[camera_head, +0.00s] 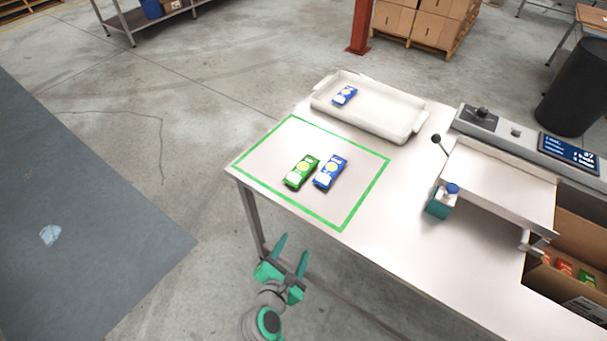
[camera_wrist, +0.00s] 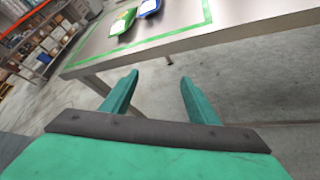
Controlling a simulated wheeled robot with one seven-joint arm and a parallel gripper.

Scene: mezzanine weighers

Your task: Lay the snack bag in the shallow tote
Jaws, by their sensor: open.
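Two snack bags lie side by side in a green taped square on the table: a green bag (camera_head: 301,172) on the left and a blue bag (camera_head: 330,172) on the right. Both show at the top of the wrist view, the green bag (camera_wrist: 122,21) and the blue bag (camera_wrist: 148,7), which is cut off. The shallow white tote (camera_head: 378,118) stands behind the square, with another blue bag (camera_head: 344,95) lying in its left end. My gripper (camera_head: 291,250) is open and empty, off the table's front-left edge; its fingers also show in the wrist view (camera_wrist: 158,92).
A weigher with a flat tray (camera_head: 499,184) and a display (camera_head: 568,152) stands right of the tote. A cardboard box (camera_head: 583,236) with colourful packs is at the right. The table's front middle is clear.

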